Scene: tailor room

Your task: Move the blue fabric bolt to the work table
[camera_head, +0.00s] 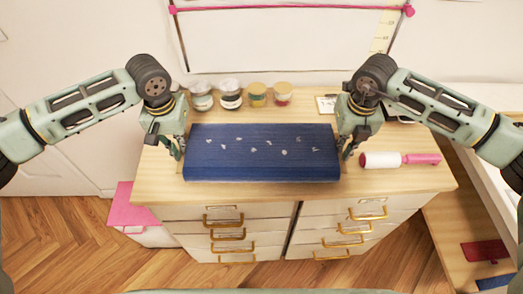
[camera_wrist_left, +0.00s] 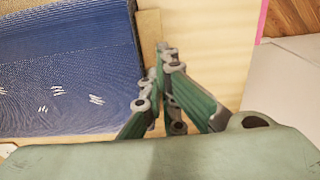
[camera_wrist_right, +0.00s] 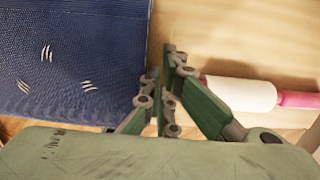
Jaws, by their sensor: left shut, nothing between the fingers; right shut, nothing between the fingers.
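The blue fabric bolt (camera_head: 262,160) lies flat on top of the wooden drawer cabinet (camera_head: 400,185), long side across the picture, with small white marks on its top. My left gripper (camera_head: 177,153) is at the bolt's left end, shut and empty. In the left wrist view its fingertips (camera_wrist_left: 165,50) are close beside the bolt's edge (camera_wrist_left: 65,60). My right gripper (camera_head: 346,153) is at the bolt's right end, shut and empty. In the right wrist view its fingertips (camera_wrist_right: 172,52) are just beside the bolt (camera_wrist_right: 70,60). I cannot tell whether either gripper touches it. I cannot identify the work table.
A lint roller (camera_head: 385,160) with a pink handle lies right of my right gripper. Several jars, one a white-labelled jar (camera_head: 231,94), stand behind the bolt. A pink box (camera_head: 130,210) is at the cabinet's left. Coloured pieces (camera_head: 484,250) lie on a wooden surface at lower right.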

